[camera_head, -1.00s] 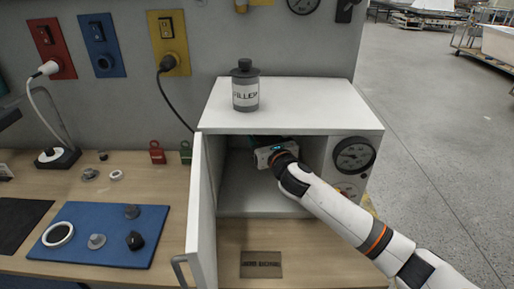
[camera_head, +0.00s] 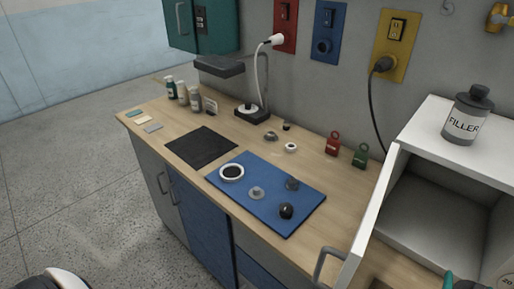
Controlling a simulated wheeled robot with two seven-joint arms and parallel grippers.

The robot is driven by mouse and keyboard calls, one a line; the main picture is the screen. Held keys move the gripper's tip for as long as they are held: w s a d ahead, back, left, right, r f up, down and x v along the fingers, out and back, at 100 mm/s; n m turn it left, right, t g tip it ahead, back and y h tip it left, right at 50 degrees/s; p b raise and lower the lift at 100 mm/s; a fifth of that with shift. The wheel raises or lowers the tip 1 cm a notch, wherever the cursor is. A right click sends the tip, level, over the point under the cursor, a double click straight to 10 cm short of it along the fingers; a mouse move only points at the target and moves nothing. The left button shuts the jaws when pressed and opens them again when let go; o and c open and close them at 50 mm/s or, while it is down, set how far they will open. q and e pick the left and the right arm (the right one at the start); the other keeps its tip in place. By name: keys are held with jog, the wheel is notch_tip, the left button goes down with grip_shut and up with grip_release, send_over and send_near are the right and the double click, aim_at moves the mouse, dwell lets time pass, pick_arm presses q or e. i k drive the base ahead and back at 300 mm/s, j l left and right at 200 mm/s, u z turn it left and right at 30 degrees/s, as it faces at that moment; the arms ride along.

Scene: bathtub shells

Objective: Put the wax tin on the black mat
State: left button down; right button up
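The black mat (camera_head: 201,146) lies flat on the wooden bench, left of the blue mat, with nothing on it. I cannot make out the wax tin for sure. A teal-green piece (camera_head: 450,281) shows at the bottom edge on the right, in front of the open white cabinet. It is cut off by the frame, so I cannot tell whether it is a tin or part of my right gripper. The fingers of my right gripper cannot be made out. My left gripper is not in view; a white rounded part at the bottom left seems to be mine.
The blue mat (camera_head: 271,212) holds a ring, knobs and small parts. The white cabinet (camera_head: 433,205) has its door open and a filler bottle (camera_head: 466,117) on top. A lamp (camera_head: 253,112), several bottles, and red and green tags stand along the back of the bench.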

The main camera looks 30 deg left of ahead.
aim_at(201, 145)
jog(key=j+z, duration=0.1)
jog(key=z, duration=0.35)
jog(key=k+z, duration=0.1)
jog(key=z, duration=0.35)
jog(key=j+z, duration=0.1)
jog(key=z, duration=0.4)
jog(key=k+z, duration=0.1)
jog(key=z, duration=0.35)
jog(key=k+j+z, duration=0.15)
jog(key=z, duration=0.25)
jog(key=k+z, duration=0.2)
jog(key=z, duration=0.15)
jog(key=k+z, duration=0.2)
jog(key=z, duration=0.2)
jog(key=k+j+u, duration=0.1)
jog(key=k, duration=0.2)
jog(key=k+j+u, duration=0.1)
jog(key=k, duration=0.25)
jog(key=u, duration=0.45)
jog(key=k+j+u, duration=0.1)
jog(key=u, duration=0.8)
jog(key=j+u, duration=0.15)
jog(key=u, duration=0.25)
jog(key=k+j+u, duration=0.1)
jog(key=u, duration=0.35)
jog(key=j+u, duration=0.1)
jog(key=u, duration=0.8)
jog(key=j+u, duration=0.15)
jog(key=u, duration=0.3)
jog(key=i+l, duration=0.05)
